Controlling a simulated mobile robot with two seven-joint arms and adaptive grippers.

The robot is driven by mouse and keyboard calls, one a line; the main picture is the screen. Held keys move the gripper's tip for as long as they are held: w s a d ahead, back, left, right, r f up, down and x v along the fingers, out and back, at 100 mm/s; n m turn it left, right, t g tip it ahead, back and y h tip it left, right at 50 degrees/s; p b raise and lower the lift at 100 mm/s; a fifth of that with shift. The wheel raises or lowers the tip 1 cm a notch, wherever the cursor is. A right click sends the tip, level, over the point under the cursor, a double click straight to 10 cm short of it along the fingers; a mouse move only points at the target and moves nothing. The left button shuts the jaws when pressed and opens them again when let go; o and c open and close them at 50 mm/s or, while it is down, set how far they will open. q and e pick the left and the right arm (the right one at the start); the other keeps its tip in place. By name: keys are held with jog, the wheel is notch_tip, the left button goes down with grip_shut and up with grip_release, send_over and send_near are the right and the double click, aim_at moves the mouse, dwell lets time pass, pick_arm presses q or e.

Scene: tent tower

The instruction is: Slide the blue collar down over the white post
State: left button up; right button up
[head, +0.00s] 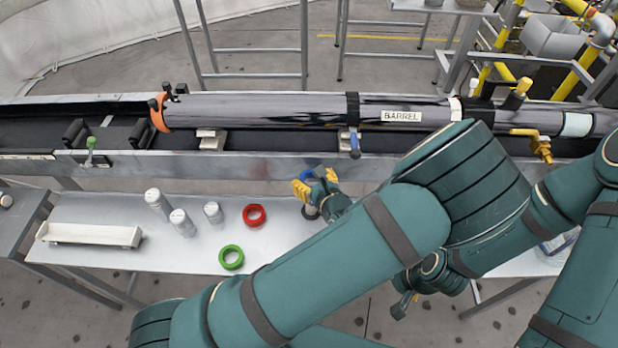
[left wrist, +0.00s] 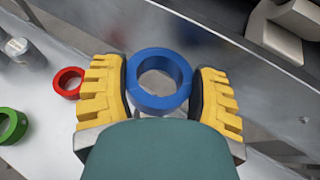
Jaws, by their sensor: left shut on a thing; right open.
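My left gripper (head: 307,184) is shut on the blue collar (head: 307,174), above the back part of the table. In the left wrist view the blue collar (left wrist: 160,80) sits between the two yellow fingers (left wrist: 160,92), which press on its outside. Its hole shows grey with no clear post in it. The collar is apart from these. I cannot make out my right gripper's fingers.
A red ring (head: 254,215) and a green ring (head: 231,257) lie on the table (head: 120,212) between the posts and my gripper. A white tray (head: 88,235) lies at the left. A long dark barrel (head: 270,111) on a rail runs behind the table. My own arm covers the table's right part.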

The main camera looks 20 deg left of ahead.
pick_arm(q)
jog(key=shift+s, duration=0.1)
jog(key=shift+f+b, duration=2.7)
jog(key=shift+f, duration=0.7)
jog(key=shift+f, duration=0.35)
jog(key=shift+f+b, duration=0.35)
jog(key=shift+f+b, duration=0.35)
jog(key=shift+f, duration=0.45)
jog(key=shift+f, duration=0.2)
jog(key=shift+f, duration=0.35)
